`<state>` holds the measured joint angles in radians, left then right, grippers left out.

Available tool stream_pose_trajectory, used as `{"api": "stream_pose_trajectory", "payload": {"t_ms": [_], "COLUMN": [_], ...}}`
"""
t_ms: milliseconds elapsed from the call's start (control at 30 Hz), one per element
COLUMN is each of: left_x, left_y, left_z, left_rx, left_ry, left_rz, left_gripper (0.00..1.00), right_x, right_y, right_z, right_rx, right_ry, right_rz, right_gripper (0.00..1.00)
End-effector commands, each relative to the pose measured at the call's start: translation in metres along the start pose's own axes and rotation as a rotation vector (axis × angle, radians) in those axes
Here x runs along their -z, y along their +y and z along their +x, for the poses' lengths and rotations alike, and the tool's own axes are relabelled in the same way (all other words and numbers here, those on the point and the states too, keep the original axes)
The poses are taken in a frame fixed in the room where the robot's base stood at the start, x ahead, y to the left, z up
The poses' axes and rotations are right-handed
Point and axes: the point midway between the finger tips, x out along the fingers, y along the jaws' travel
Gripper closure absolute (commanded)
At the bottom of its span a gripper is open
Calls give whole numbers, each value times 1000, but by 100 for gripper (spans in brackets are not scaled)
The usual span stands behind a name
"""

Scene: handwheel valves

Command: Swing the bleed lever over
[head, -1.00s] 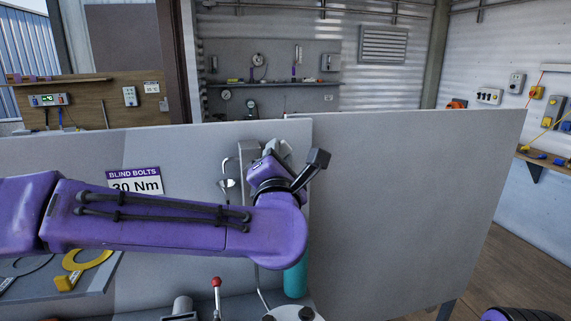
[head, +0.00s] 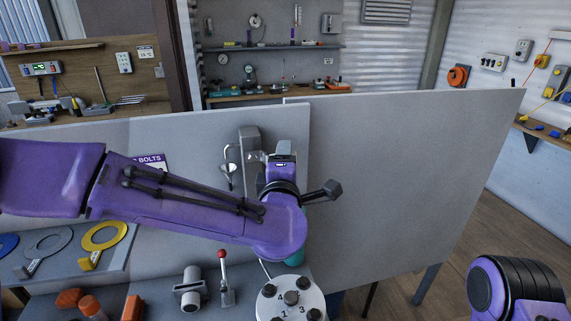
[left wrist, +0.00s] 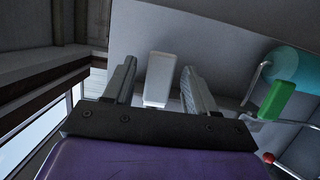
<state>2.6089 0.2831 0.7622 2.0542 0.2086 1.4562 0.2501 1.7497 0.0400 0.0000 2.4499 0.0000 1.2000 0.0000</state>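My left gripper (left wrist: 158,78) is open in the left wrist view, with its two fingers on either side of a pale block-shaped part (left wrist: 160,80). I cannot tell whether they touch it. A red-knobbed lever (head: 224,278) stands upright on the bench; a red knob (left wrist: 268,158) shows in the wrist view. Which part is the bleed lever is unclear. My right gripper is not in view.
A grey box-shaped fitting (head: 249,140) is on the upright panel (head: 400,180). A teal cylinder (left wrist: 294,62) is near the green handle.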

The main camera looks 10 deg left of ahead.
Motion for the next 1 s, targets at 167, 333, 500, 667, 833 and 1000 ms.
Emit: {"api": "stream_pose_trajectory", "payload": {"t_ms": [167,333,500,667,833,1000], "left_x": [-4,-10,-15,-18,-18,-18], "left_y": [0,0,1,1,1,-1], "left_z": [-9,-29,-48,-58,-58,-64], "left_rx": [-1,-2,-2,-2,-1,-2], "left_ry": [-3,-2,-2,-1,-1,-2], "left_rz": [0,-1,-1,-2,-2,-3], "left_gripper": [44,44,44,44,44,44], "right_x": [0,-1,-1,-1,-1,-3], "right_y": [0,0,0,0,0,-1], "right_z": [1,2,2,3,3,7], "right_rx": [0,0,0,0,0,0], "right_ry": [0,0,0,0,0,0], "right_rz": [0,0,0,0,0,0], "right_gripper": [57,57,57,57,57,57]}}
